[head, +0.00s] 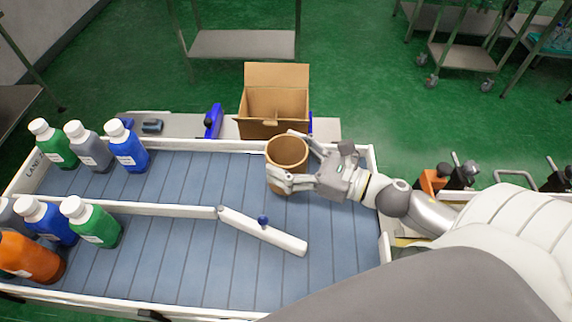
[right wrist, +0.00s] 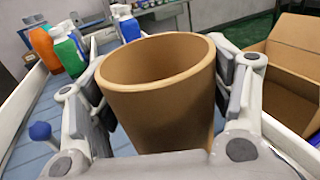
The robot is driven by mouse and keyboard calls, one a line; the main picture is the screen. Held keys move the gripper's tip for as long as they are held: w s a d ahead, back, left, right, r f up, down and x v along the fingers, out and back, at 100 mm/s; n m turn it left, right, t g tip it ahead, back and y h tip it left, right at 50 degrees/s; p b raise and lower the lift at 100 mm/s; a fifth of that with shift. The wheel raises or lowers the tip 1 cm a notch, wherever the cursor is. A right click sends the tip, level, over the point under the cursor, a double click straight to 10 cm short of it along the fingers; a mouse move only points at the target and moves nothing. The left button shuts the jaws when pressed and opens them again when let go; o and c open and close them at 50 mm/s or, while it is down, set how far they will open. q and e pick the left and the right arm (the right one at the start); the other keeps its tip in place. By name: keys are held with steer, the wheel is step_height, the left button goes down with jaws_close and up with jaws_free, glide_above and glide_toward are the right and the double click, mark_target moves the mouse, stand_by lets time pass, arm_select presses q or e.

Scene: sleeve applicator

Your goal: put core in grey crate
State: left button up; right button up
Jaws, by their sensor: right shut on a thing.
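The core is a brown, open-topped cardboard tube (head: 289,153). In the head view it is over the right part of the blue slatted conveyor, near its back rail. My right gripper (head: 284,161) is shut on it, with a finger on each side. In the right wrist view the core (right wrist: 165,90) stands roughly upright between the fingers. I cannot tell whether its base touches the conveyor. No grey crate is recognisable in either view. My left gripper is not in view.
An open cardboard box (head: 272,105) stands behind the back rail. Several bottles stand at the left in two lanes, including a green one (head: 95,223). A white divider arm (head: 262,231) with a blue knob crosses the conveyor (head: 190,262). The front right of the conveyor is clear.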

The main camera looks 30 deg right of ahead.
steer(key=shift+w+f, duration=0.1)
steer(key=shift+f, duration=1.55)
steer(key=shift+f, duration=0.1)
steer(key=o, duration=1.1)
steer(key=shift+c, duration=0.2)
